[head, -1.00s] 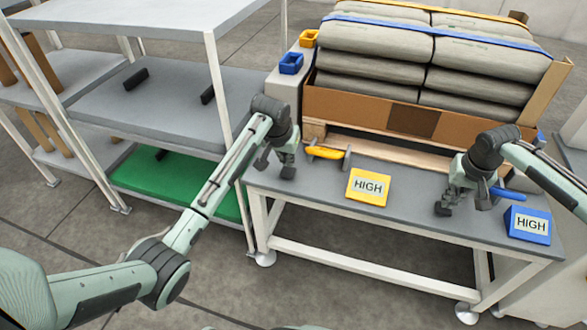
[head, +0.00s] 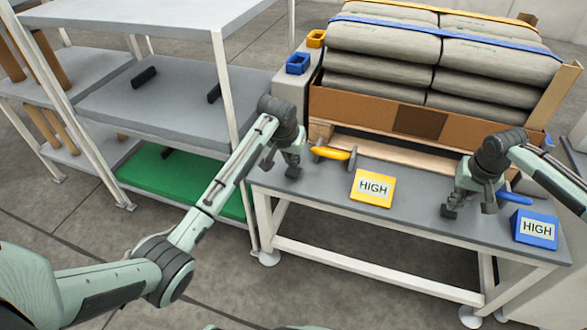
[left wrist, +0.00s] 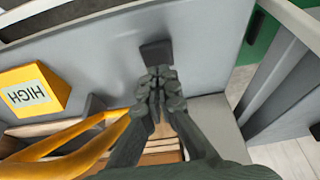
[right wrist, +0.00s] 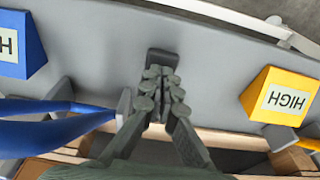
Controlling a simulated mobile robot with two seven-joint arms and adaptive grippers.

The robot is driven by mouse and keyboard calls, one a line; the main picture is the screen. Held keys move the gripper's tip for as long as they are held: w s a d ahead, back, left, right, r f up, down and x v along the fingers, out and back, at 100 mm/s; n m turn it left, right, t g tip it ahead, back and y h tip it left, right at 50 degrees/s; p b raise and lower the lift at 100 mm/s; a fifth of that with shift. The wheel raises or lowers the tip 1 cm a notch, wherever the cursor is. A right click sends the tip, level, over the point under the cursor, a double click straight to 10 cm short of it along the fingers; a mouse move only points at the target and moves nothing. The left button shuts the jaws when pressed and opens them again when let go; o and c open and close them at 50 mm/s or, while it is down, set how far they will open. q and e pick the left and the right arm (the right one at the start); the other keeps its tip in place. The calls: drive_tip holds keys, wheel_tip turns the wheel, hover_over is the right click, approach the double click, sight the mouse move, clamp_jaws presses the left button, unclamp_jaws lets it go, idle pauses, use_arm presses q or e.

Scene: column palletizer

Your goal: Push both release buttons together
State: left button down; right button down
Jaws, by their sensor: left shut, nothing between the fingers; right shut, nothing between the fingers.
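My left gripper (head: 291,168) is shut and empty, pointing down over the left part of the grey table (head: 410,198). In the left wrist view its fingertips (left wrist: 157,76) are close to a small dark block (left wrist: 155,52). My right gripper (head: 452,206) is shut and empty, low over the table's right part. In the right wrist view its fingertips (right wrist: 161,76) are close to a similar dark block (right wrist: 162,57). Nothing is labelled as a release button; the blocks may be the buttons. I cannot tell whether either gripper touches its block.
A yellow HIGH wedge (head: 373,188) stands between the grippers, a blue HIGH wedge (head: 536,229) at the right. A yellow handle (head: 333,153) and blue handle (head: 514,198) lie close to the grippers. A bag-loaded pallet box (head: 360,108) stands behind; shelves (head: 150,100) stand left.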

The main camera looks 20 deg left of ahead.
sight(293, 172)
use_arm(q)
drive_tip(key=shift+f, duration=0.8)
idle(1.0)
drive_tip(key=shift+r, duration=0.3)
drive_tip(key=shift+f, duration=0.65)
use_arm(e)
drive_tip(key=shift+f, duration=0.65)
idle(1.9)
